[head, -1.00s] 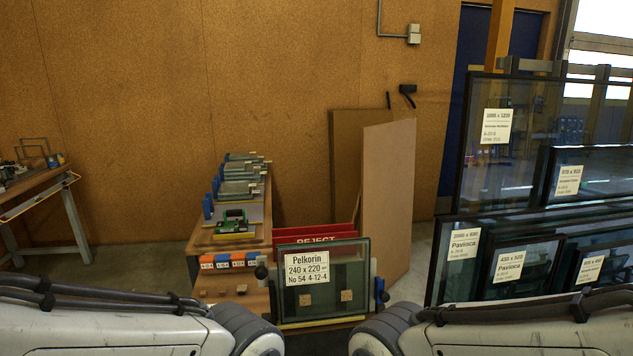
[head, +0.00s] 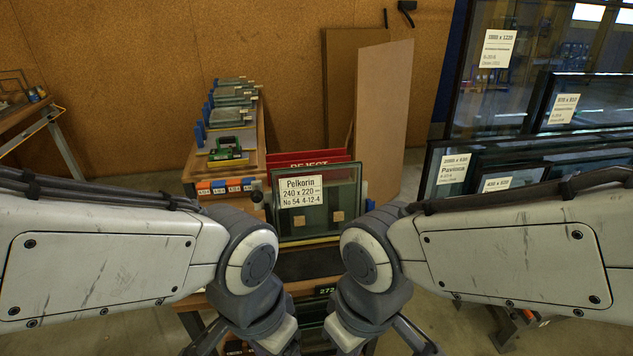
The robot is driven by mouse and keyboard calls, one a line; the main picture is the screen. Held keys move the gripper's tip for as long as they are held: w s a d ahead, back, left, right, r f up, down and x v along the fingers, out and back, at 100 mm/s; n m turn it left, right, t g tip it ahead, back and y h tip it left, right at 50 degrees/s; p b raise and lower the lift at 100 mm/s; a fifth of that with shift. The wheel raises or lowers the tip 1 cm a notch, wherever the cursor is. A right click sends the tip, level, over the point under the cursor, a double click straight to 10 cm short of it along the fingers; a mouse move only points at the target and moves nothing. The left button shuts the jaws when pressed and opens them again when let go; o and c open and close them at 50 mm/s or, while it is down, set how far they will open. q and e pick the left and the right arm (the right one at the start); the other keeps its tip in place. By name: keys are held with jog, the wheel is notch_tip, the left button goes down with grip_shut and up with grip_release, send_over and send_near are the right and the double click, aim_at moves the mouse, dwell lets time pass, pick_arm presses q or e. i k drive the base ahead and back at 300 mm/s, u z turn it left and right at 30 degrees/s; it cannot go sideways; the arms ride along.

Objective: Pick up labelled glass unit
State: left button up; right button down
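The labelled glass unit (head: 347,190) stands upright on the bench in the middle of the head view. Its white label (head: 300,192) reads Pelkorin, 240 x 220. Two small brown squares show on the pane. My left gripper (head: 243,338) and my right gripper (head: 378,335) are at the bottom of the view, nearer to me than the unit and apart from it. Their fingertips are cut off by the lower edge, so their opening cannot be told. My arms cover the areas beside the unit's lower corners.
A red REJECT holder (head: 308,158) stands right behind the unit. Tall boards (head: 384,110) lean behind. Large labelled glass panes (head: 500,90) stand at the right.

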aim_at(315, 192)
jog(key=z, duration=0.8)
jog(key=i, duration=0.95)
jog(key=u, duration=1.2)
